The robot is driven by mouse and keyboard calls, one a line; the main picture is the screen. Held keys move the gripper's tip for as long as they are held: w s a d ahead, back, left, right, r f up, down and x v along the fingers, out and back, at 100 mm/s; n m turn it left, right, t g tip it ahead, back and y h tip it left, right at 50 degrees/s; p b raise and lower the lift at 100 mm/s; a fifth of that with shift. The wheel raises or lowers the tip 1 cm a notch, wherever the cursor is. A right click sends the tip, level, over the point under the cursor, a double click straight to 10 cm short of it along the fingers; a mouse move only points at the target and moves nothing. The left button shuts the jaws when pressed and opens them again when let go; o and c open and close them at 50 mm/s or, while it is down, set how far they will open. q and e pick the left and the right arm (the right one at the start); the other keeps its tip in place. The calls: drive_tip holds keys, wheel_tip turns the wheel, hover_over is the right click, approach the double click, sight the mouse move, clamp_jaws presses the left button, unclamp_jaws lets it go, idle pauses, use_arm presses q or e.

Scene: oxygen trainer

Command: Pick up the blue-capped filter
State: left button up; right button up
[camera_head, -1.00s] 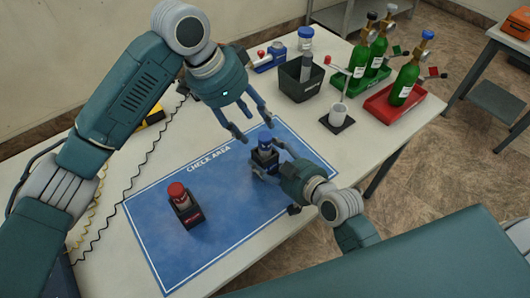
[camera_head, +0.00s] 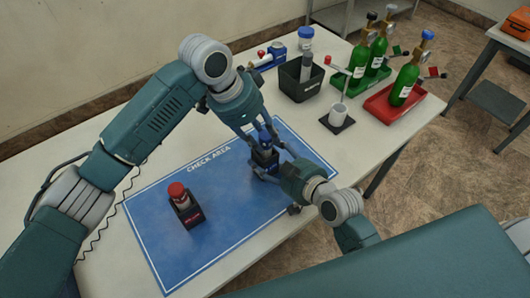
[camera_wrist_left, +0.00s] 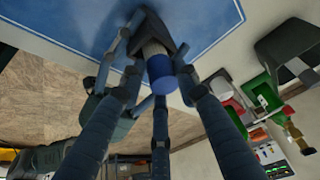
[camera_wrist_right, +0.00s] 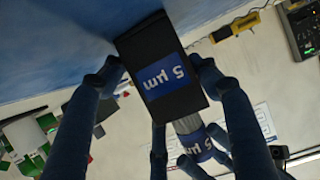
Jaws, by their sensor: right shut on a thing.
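The blue-capped filter (camera_head: 264,136) stands upright in a black holder (camera_head: 264,158) on the blue check-area mat (camera_head: 228,215). The holder's blue label reads 5 µm in the right wrist view (camera_wrist_right: 163,76). My right gripper (camera_head: 270,168) is shut on the holder, low down. My left gripper (camera_head: 261,140) is open, its fingers spread around the filter's cap from above. In the left wrist view the blue cap (camera_wrist_left: 160,73) sits between the fingers; contact cannot be told. A red-capped filter (camera_head: 177,191) in a black holder stands apart on the mat.
Green cylinders (camera_head: 404,82) stand in red and green trays at the back right. The mat's front is clear.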

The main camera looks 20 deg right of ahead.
use_arm(q)
clamp_jaws()
wheel_tip(320, 180, up, 18)
idle(0.3)
use_arm(e)
drive_tip(key=o, duration=1.3)
drive_tip(key=shift+s, duration=0.1)
